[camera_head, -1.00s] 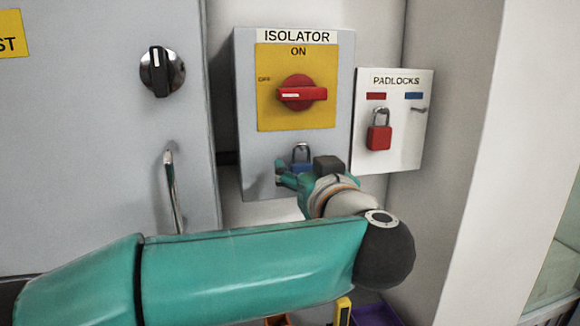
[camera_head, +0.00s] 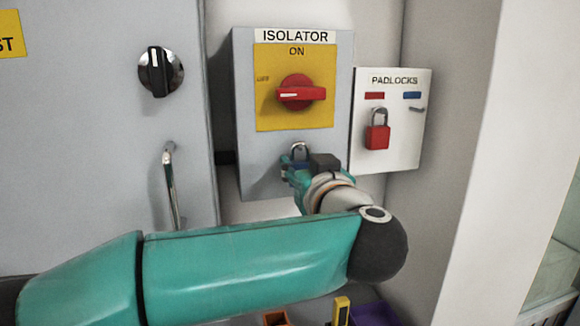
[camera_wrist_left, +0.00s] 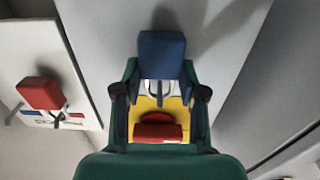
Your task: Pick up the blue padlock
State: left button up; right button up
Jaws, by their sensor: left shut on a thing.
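The blue padlock (camera_wrist_left: 162,55) sits between the fingers of my left gripper (camera_wrist_left: 160,82) in the left wrist view. Its metal shackle points toward the red switch. In the head view the shackle (camera_head: 300,150) shows at the lower front of the grey isolator box (camera_head: 245,165), and the blue body is mostly hidden by my left gripper (camera_head: 297,172). My left gripper is shut on the padlock. I cannot tell whether the shackle is still hooked on the box. My right gripper is not in view.
The isolator has a red switch (camera_head: 301,95) on a yellow plate. To its right, the padlocks board (camera_head: 400,160) holds a red padlock (camera_head: 377,137) and a bare hook under the blue label. A cabinet with a knob (camera_head: 161,72) and handle (camera_head: 170,185) stands left.

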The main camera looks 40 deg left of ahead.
pick_arm(q)
jog(key=shift+r, duration=0.15)
jog(key=shift+r, duration=0.25)
jog(key=r+v, duration=0.2)
jog(key=v, duration=1.6)
jog(key=shift+d, duration=0.1)
